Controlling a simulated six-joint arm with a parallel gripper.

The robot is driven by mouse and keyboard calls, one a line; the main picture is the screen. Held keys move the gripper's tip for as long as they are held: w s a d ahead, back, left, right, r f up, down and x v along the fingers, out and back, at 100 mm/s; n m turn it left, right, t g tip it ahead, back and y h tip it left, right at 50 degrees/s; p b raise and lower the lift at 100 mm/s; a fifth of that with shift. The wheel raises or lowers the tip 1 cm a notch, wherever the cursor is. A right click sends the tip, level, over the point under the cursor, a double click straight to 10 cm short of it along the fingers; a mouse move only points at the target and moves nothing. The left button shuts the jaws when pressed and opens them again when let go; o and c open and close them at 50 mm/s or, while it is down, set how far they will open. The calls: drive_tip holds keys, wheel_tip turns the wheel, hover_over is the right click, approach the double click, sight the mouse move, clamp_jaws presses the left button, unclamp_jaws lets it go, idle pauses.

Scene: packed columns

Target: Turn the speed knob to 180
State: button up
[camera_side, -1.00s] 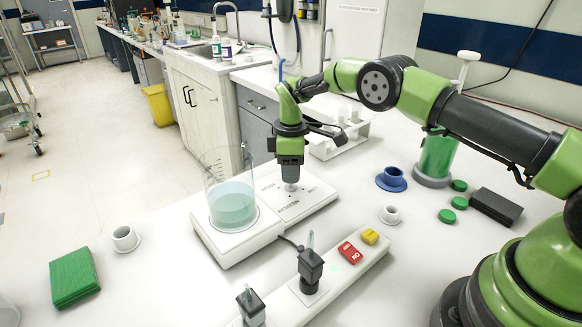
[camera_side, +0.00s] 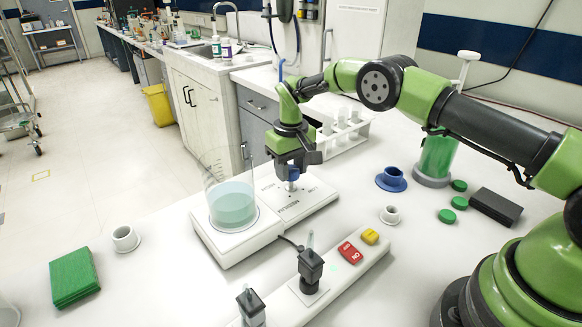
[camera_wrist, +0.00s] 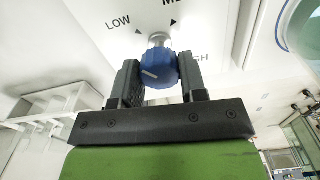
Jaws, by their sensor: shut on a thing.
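The speed knob (camera_wrist: 160,70) is blue with a white pointer line. It sits on a pale stub on the white stirrer's panel (camera_side: 318,197) and also shows in the side view (camera_side: 293,174). My gripper (camera_wrist: 160,78) points down at the panel, its two dark fingers closed on opposite sides of the knob. It also shows above the panel in the side view (camera_side: 293,172). In the wrist view the panel carries LOW, a cut-off label starting "ME", and a partly hidden label ending "GH", with small dark triangles. No number 180 is readable.
A beaker (camera_side: 231,203) of pale blue liquid stands on the stirrer's plate, left of my gripper. A power strip (camera_side: 350,277) with plugs and red and yellow switches lies in front. A white tube rack (camera_side: 343,140) stands behind. Cups and green caps lie to the right.

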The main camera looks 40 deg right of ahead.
sight(291, 169)
drive_tip(key=m, duration=0.4)
drive_tip(key=shift+m, duration=0.3)
drive_tip(key=m, duration=0.4)
drive_tip(key=shift+m, duration=0.3)
drive_tip(key=o, duration=0.9)
wheel_tip(291, 169, up, 10)
